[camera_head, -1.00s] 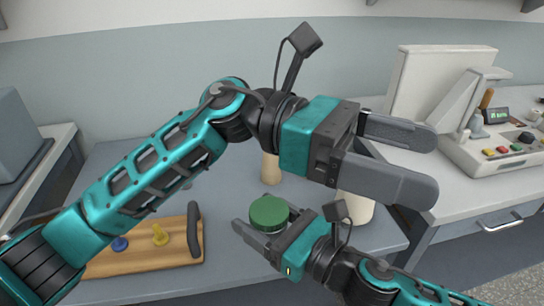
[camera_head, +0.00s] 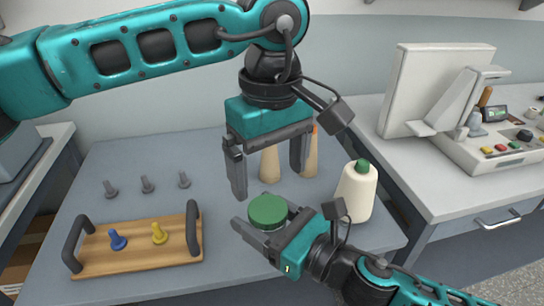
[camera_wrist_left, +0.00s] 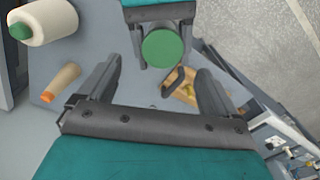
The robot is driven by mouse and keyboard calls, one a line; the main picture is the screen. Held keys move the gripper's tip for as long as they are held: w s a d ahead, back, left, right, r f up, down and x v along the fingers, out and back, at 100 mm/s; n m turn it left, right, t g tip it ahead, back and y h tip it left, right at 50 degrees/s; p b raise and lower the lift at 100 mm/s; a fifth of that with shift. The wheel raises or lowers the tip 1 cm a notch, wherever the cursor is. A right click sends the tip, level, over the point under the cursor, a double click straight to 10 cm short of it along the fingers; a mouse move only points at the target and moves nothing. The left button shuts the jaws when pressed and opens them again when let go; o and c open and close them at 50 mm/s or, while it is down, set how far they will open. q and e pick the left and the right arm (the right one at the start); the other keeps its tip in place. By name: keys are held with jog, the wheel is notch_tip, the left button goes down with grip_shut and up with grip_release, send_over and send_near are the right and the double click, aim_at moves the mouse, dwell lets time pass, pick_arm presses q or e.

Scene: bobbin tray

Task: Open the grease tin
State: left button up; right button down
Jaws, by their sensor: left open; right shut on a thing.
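The grease tin has a round green lid (camera_head: 268,209) and sits at the middle of the grey table. My right gripper (camera_head: 262,226) is shut on the tin's body from the front right, below the lid. My left gripper (camera_head: 268,180) is open and points down, above and slightly behind the tin. Its fingers are apart with nothing between them. In the left wrist view the green lid (camera_wrist_left: 162,48) shows beyond the open fingers, with my right gripper around the tin. Most of the tin's side is hidden.
A wooden tray (camera_head: 140,255) with dark handles holds blue and yellow pieces. A white thread cone (camera_head: 356,192) stands right of the tin; tan cones (camera_head: 270,165) stand behind. A machine (camera_head: 490,140) is at the right.

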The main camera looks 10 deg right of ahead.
aim_at(271, 206)
pick_arm(q)
jog(key=shift+f, duration=3.2)
jog(key=shift+d+r, duration=0.1)
jog(key=c, duration=1.1)
jog(key=n, duration=0.4)
jog(key=shift+n, duration=0.3)
jog(key=n, duration=0.5)
jog(key=shift+w+r, duration=0.1)
jog(key=shift+w, duration=0.05)
jog(key=o, duration=1.2)
jog(key=shift+c, duration=0.2)
